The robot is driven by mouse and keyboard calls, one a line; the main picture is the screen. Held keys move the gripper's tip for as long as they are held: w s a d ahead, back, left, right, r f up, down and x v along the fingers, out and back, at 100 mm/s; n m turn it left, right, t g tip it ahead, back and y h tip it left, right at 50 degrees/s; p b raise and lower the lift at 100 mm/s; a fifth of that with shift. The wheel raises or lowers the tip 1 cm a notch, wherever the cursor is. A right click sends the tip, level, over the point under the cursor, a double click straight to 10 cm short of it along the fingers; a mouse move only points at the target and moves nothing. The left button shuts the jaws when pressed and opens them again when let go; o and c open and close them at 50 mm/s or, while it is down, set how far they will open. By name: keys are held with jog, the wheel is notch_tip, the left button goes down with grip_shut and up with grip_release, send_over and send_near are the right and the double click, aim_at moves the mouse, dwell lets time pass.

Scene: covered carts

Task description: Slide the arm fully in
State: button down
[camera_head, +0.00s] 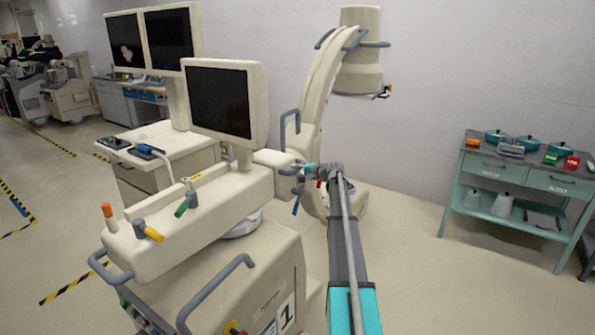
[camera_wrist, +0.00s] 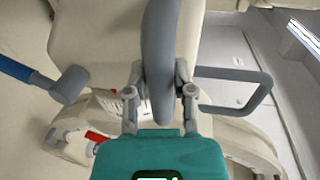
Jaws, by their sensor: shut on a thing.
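A beige C-arm machine stands in the middle of the head view, with a large curved C (camera_head: 312,95). A short beige horizontal arm (camera_head: 272,159) shows between the C and the cart's long top housing (camera_head: 215,200). My gripper (camera_head: 299,170) is beside the C's lower part, at the end of this arm. In the wrist view, my gripper (camera_wrist: 160,82) is shut around a thick grey handle bar (camera_wrist: 161,40). A blue-tipped lever (camera_wrist: 35,75) is to its left and a red lever (camera_wrist: 96,137) below left. How far the arm extends is partly hidden.
The housing carries orange, yellow and green levers (camera_head: 150,232). A monitor (camera_head: 222,102) stands above it. A grey loop handle (camera_wrist: 245,92) is right of my gripper in the wrist view. A teal cart (camera_head: 515,187) with pots stands right; floor between is clear.

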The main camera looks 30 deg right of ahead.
jog(key=shift+s+a, duration=0.1)
jog(key=shift+a, duration=0.25)
jog(key=shift+c, duration=2.2)
grip_release()
jog(key=shift+d, duration=0.1)
jog(key=shift+d, duration=0.15)
